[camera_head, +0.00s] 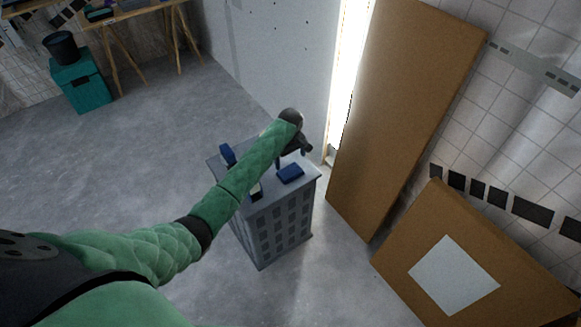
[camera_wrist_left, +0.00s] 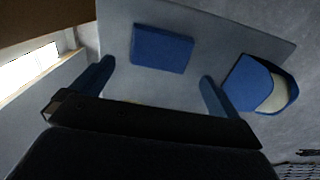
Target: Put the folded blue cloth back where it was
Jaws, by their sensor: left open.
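The folded blue cloth (camera_head: 290,173) lies flat on the top of a grey crate-like stand (camera_head: 285,222). In the left wrist view the cloth (camera_wrist_left: 161,48) is a small blue rectangle on the pale grey top, just beyond my fingertips. My left gripper (camera_head: 307,151) is over the far part of the top, close to the cloth. In the left wrist view its two fingers (camera_wrist_left: 157,69) are spread wide with nothing between them. Whether they touch the top cannot be told. My right gripper is not in view.
A blue object (camera_head: 227,154) stands at the stand's left edge. A blue item with a cream inside (camera_wrist_left: 264,86) shows right of my fingers. Large brown panels (camera_head: 400,110) lean right of the stand. A teal box (camera_head: 82,83) is far left. Floor left is clear.

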